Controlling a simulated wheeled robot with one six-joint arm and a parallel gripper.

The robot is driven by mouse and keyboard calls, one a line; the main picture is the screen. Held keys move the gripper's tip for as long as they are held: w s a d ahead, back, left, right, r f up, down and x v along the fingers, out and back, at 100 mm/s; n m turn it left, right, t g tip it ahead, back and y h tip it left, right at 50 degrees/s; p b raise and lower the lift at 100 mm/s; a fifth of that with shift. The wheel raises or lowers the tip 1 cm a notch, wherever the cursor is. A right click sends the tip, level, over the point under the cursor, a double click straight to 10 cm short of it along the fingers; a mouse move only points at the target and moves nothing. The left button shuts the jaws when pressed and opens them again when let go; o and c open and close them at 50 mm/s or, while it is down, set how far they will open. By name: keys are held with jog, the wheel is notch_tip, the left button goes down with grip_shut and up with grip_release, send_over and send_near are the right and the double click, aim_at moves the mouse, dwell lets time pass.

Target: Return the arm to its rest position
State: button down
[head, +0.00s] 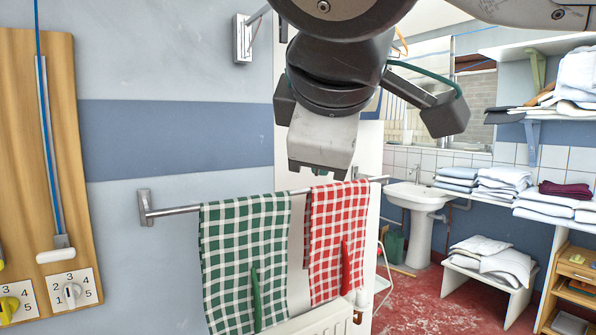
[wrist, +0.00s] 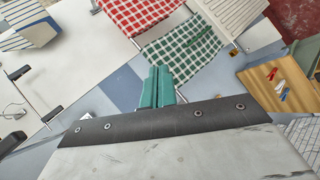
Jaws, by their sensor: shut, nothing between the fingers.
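My gripper (head: 320,172) hangs in the upper middle of the head view, pointing down. In that view it is in front of or above the towel rail (head: 175,210); I cannot tell the gap. In the wrist view its two teal fingers (wrist: 157,84) are together with nothing between them. A green checked towel (head: 245,245) and a red checked towel (head: 335,235) hang on the rail. The green towel (wrist: 185,50) and red towel (wrist: 140,12) also show beyond the fingers in the wrist view. The arm above the gripper is partly cut off by the frame.
A wooden board (head: 60,140) with a cord and dials is on the left wall. A white radiator (head: 325,322) is below the towels. A white washbasin (head: 418,197), shelves of folded linen (head: 500,180) and a low bench (head: 485,278) stand at the right. Red floor (head: 420,310) lies open between.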

jog(key=s+d+f+m+g, duration=0.4)
jog(key=d+f+m, duration=0.3)
jog(key=d+f, duration=0.5)
jog(key=s+d+f+m+g, duration=0.5)
jog(key=d+f+m, duration=0.3)
jog(key=d+f, duration=0.4)
notch_tip(320, 180, down, 4)
jog(key=shift+s+r, duration=0.1)
jog(key=shift+s, duration=0.35)
